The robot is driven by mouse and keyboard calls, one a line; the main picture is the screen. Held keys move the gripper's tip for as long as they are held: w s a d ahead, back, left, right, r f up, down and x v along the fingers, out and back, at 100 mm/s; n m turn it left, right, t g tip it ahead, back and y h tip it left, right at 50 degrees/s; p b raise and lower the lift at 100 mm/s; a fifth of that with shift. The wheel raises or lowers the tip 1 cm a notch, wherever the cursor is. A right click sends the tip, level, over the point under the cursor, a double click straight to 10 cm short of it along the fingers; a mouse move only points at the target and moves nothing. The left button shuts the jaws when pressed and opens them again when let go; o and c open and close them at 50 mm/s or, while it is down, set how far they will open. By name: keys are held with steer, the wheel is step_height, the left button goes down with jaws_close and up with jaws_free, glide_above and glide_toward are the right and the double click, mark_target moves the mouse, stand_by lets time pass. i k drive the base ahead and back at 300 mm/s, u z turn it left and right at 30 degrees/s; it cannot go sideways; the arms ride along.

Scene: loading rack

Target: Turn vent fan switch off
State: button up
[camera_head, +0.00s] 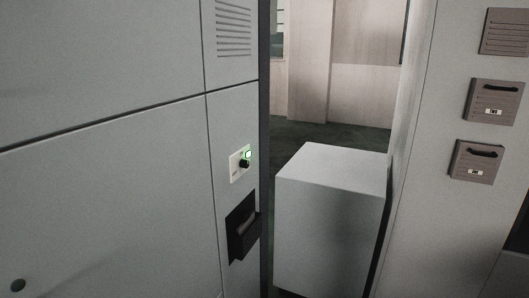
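A small white switch plate (236,167) is set on the narrow grey panel left of centre. The lettering on the plate is too small to read. A vent grille (233,27) is in the upper part of the same panel. My gripper is not in view.
A black recessed handle (242,229) lies below the switch and sticks out a little. A pale grey box (330,225) stands right of the panel. Slotted brown units (495,100) are on the right wall. Dark floor (330,138) is open behind the box.

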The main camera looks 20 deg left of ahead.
mark_target(244, 163)
steer(key=i, duration=2.1)
steer(key=u, duration=3.45)
